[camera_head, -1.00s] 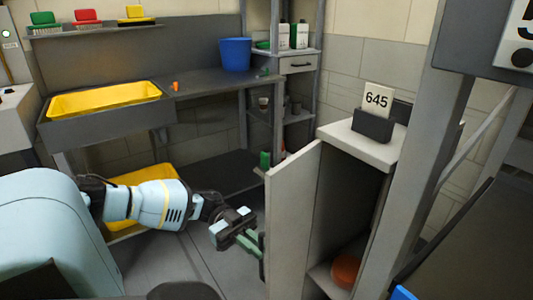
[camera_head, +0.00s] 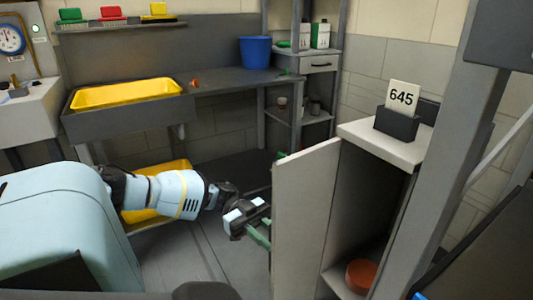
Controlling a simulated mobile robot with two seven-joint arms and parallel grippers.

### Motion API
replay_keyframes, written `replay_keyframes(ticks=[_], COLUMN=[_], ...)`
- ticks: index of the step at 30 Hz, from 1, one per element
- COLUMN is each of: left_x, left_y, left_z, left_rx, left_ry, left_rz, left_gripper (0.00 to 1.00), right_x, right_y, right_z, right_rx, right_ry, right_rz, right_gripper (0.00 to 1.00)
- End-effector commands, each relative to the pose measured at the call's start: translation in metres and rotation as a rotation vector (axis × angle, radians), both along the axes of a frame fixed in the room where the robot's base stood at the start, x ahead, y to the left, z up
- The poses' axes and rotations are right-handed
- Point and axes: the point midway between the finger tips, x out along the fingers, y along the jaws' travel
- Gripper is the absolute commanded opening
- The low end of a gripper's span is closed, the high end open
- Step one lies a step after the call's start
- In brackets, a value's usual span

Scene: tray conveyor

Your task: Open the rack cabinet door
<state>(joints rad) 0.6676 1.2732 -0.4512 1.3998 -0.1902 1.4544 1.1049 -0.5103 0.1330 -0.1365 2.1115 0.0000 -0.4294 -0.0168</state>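The rack cabinet (camera_head: 392,148) stands at the right with its light grey door (camera_head: 305,215) swung open toward the left. Its dark interior shows, with a round orange-brown object (camera_head: 361,276) on the inner shelf. My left gripper (camera_head: 262,236) is at the outer side of the door, close to its left edge. Its green fingers run behind the door edge, so their tips are hidden and I cannot tell whether they touch it or grip anything. My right gripper is not in view.
A grey post (camera_head: 445,160) rises right of the cabinet. A 645 sign (camera_head: 403,95) stands on the cabinet top. A dark bench (camera_head: 225,80) with a yellow tray (camera_head: 126,93) and blue bucket (camera_head: 255,52) is behind.

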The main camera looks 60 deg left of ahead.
Motion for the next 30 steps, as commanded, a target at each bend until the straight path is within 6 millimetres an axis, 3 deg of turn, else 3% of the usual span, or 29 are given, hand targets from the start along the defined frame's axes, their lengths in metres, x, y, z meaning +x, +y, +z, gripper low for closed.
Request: replay_keyframes(ticks=[11, 24, 30], left_x=[-0.002, -0.01, -0.013], left_y=[0.002, 0.062, 0.075], left_z=[-0.001, -0.002, -0.001], left_rx=[0.0, 0.001, 0.0], left_ry=[0.003, 0.002, 0.001], left_rz=[-0.005, -0.004, -0.005], left_gripper=[0.33, 0.33, 0.33], right_x=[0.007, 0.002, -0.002], right_y=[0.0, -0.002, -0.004], right_z=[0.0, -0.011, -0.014], right_rx=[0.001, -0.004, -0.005], right_ry=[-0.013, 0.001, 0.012], right_rz=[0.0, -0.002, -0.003], right_gripper=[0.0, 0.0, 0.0])
